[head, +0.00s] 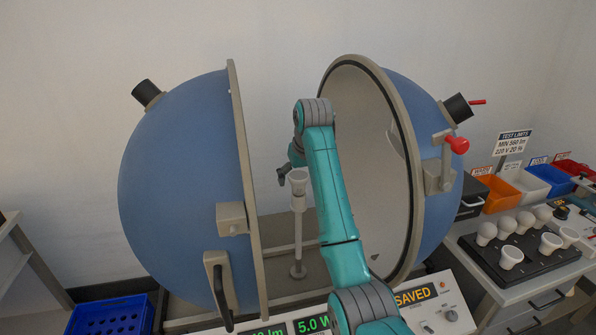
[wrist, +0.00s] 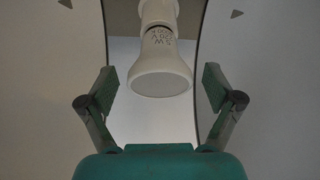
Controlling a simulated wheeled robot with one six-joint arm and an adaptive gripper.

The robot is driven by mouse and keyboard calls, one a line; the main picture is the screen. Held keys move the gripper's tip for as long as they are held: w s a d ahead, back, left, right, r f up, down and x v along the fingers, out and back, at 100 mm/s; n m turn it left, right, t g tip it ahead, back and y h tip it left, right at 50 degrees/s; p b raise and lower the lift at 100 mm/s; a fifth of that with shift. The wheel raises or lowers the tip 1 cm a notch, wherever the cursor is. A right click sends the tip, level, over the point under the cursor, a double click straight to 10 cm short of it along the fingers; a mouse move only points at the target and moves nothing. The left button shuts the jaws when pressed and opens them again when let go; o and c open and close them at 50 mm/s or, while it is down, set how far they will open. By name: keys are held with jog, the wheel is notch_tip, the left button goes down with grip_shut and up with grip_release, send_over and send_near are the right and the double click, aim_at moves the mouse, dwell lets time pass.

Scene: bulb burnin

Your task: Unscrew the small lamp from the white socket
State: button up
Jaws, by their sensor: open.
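The small lamp (wrist: 161,72) is white, with a wide pale face and dark print on its neck. It sits in the white socket (wrist: 159,13) in the wrist view. In the head view the lamp (head: 298,175) stands upright on the socket (head: 298,203), at the top of a post between the two sphere halves. My gripper (wrist: 159,90) is open, with one finger on each side of the lamp's wide end and a visible gap on both sides. In the head view my gripper (head: 284,178) is partly hidden behind my arm, close to the lamp.
The open blue sphere halves (head: 180,170) (head: 400,110) flank my arm closely. A black tray (head: 515,262) with several white lamps stands on the right bench, with coloured bins (head: 495,194) behind it. A blue crate (head: 110,318) is at the lower left.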

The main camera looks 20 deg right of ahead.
jog(key=c, duration=1.3)
jog(key=shift+o, duration=0.2)
jog(key=shift+d+n+y, duration=0.1)
jog(key=shift+n+y, duration=0.2)
jog(key=shift+n, duration=0.7)
jog(key=n+y, duration=0.1)
jog(key=n, duration=0.2)
jog(key=n+g+y, duration=0.1)
jog(key=n, duration=0.2)
jog(key=o, duration=1)
jog(key=shift+f, duration=0.1)
jog(key=shift+o, duration=0.2)
